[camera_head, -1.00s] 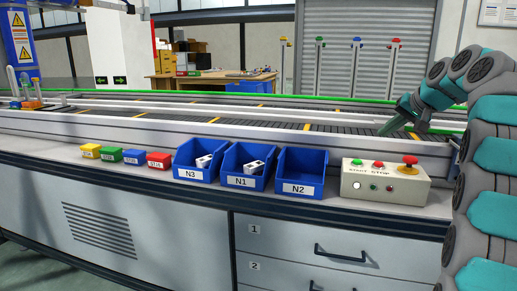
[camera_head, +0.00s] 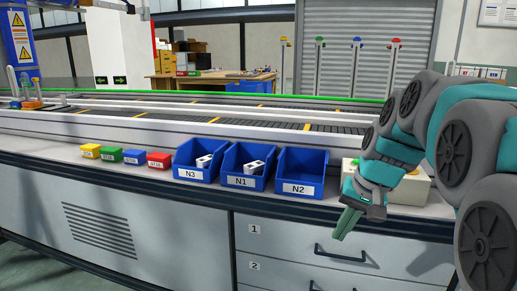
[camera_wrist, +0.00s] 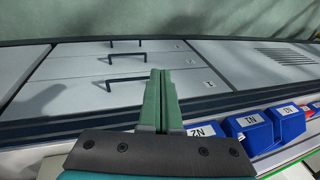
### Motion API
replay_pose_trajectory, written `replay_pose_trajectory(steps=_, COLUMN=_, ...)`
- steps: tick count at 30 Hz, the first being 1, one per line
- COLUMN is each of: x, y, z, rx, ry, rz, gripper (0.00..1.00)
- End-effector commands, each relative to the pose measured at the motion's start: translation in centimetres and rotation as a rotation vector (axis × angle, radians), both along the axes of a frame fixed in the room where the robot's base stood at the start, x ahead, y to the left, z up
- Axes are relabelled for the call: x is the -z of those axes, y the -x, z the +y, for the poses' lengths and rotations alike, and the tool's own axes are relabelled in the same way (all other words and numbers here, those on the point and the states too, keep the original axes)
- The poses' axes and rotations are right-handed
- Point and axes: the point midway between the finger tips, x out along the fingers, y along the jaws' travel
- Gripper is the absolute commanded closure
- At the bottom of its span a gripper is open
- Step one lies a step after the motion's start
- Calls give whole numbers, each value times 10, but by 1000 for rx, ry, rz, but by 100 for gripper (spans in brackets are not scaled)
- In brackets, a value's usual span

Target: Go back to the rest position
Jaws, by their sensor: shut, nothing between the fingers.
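My gripper (camera_head: 347,222) hangs in front of the workbench's front edge, over the drawer fronts, with its fingers pointing down. It is at the right of the head view. In the wrist view my gripper (camera_wrist: 161,95) shows its two green fingers pressed together, with nothing between them. My arm reaches in from the right and hides most of the control box (camera_head: 350,170) with the buttons.
Blue bins N3 (camera_head: 185,174), N1 (camera_head: 233,181) and N2 (camera_head: 290,189) stand on the bench; N3 and N1 hold pale parts, N2 looks empty. Small coloured boxes (camera_head: 133,157) sit left of them. A conveyor (camera_head: 262,124) runs behind. Drawers (camera_head: 300,238) lie below.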

Motion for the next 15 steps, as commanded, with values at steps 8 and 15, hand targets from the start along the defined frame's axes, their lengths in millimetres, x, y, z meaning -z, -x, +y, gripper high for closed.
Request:
replay_pose_trajectory(steps=8, x=71, y=134, z=32, rx=-140, ry=97, rz=171, gripper=100)
replay_pose_trajectory(steps=15, x=125, y=237, z=33, rx=-263, ry=182, rz=291, gripper=100)
